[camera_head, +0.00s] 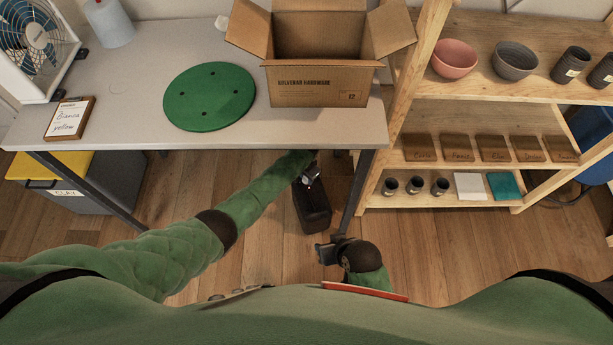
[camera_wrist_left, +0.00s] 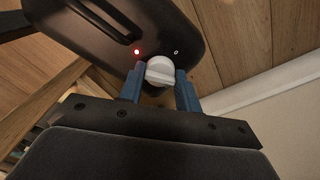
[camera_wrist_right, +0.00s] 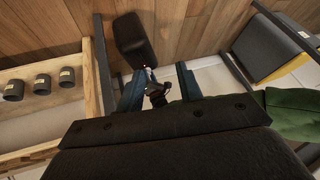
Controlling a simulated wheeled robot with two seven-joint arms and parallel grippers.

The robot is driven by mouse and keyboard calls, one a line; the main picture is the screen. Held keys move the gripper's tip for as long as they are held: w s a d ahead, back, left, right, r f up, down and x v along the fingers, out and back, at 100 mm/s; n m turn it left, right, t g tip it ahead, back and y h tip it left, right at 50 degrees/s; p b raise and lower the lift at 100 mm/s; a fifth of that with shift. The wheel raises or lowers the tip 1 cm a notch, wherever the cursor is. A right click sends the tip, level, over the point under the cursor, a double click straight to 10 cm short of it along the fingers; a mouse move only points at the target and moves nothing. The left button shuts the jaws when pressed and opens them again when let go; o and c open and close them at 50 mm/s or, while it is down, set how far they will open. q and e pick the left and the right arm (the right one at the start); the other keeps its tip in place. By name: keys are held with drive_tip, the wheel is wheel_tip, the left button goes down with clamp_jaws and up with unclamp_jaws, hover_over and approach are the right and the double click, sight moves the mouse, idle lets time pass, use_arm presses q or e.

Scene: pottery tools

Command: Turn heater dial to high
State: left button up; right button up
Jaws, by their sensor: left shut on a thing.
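The heater (camera_head: 314,208) is a black rounded box on the floor under the table's front edge. It also shows in the left wrist view (camera_wrist_left: 120,25) and the right wrist view (camera_wrist_right: 133,42). Its white dial (camera_wrist_left: 160,70) has a raised grip bar. A red light glows left of the dial and a small white mark is to its right. My left gripper (camera_wrist_left: 160,82) is shut on the dial, one blue finger on each side. My right gripper (camera_wrist_right: 158,82) is open and empty, beside the table leg and apart from the heater.
The table (camera_head: 290,128) overhangs the heater, with a dark leg (camera_head: 358,190) to its right. A wooden shelf (camera_head: 465,185) with pots stands further right. A yellow-lidded clay bin (camera_head: 100,190) is at left. Wooden floor is clear around the heater's front.

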use_arm(q)
drive_tip(key=m, duration=0.4)
drive_tip(key=shift+m, duration=2.8)
use_arm(e)
drive_tip(key=shift+w+f, duration=0.2)
drive_tip(key=shift+f, duration=0.1)
drive_tip(key=shift+f, duration=0.1)
use_arm(q)
drive_tip(key=o, duration=1)
drive_tip(key=shift+c, duration=0.2)
use_arm(e)
drive_tip(key=shift+s+f, duration=0.1)
drive_tip(key=shift+s, duration=0.15)
